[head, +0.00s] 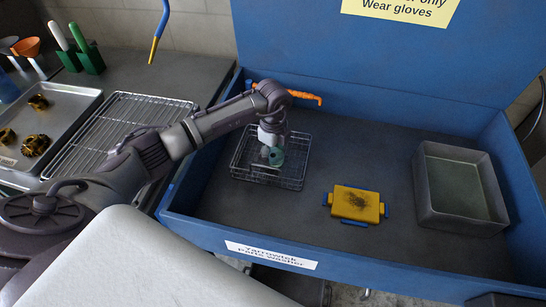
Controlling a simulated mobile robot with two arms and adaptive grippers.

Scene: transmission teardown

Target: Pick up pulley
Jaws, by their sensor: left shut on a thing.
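My left gripper (269,151) reaches down over the wire basket (297,168) in the blue parts washer. It is shut on a small teal-green round piece, which I take to be the pulley (277,157). The pulley is at the basket, partly hidden by the fingers; I cannot tell if it touches the basket floor. My right gripper is not in view.
The washer (205,209) also holds a yellow piece with blue ends (356,204) and a grey open bin (428,205). Left of it are a wire rack (120,125) and a metal tray (75,97) with brass-coloured gears.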

